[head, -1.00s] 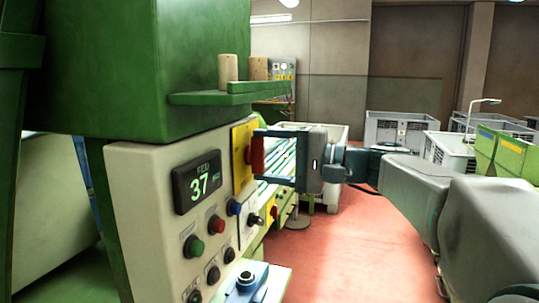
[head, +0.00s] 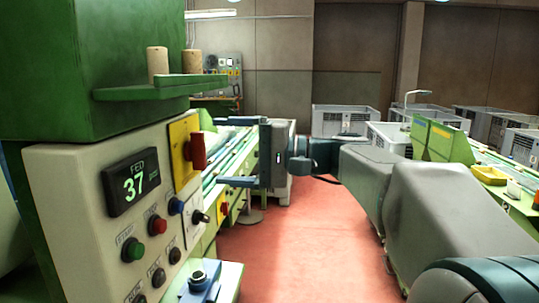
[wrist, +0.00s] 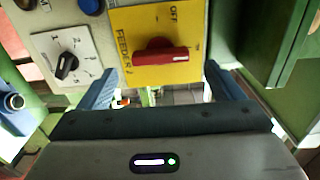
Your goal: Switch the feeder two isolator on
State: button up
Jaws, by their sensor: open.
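A yellow plate (head: 181,150) with a red isolator handle (head: 197,152) is on the near cream control panel. In the wrist view the handle (wrist: 160,57) lies across the plate (wrist: 125,72), with "OFF" at the top edge. The label at left reads "FEEDER" and a mark like 1, not fully clear. A second yellow plate with a red handle (head: 223,210) shows farther along the machine, small; its label is unreadable. My gripper (head: 222,152) is open and empty in front of the near handle, apart from it, fingers pointing at the plate.
A black selector knob (wrist: 67,64) on a white plate and a blue button (head: 176,206) sit beside the near plate. A green shelf (head: 160,88) with cork cylinders (head: 157,65) juts out above. Red floor (head: 290,245) is open to the right.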

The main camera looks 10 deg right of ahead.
jog(key=v, duration=1)
jog(key=s+a+f+g+h+p, duration=0.2)
jog(key=s+a+f+h, duration=0.15)
jog(key=f, duration=0.35)
jog(key=s+a+f+g+h+p, duration=0.1)
jog(key=s+a+f+h+p, duration=0.2)
jog(key=f, duration=0.4)
jog(key=s+d+f+n+h+p, duration=0.4)
jog(key=s+d+f+h, duration=0.3)
jog(key=f+h, duration=0.3)
jog(key=shift+s+d, duration=0.25)
jog(key=shift+s, duration=0.15)
jog(key=shift+h, duration=0.25)
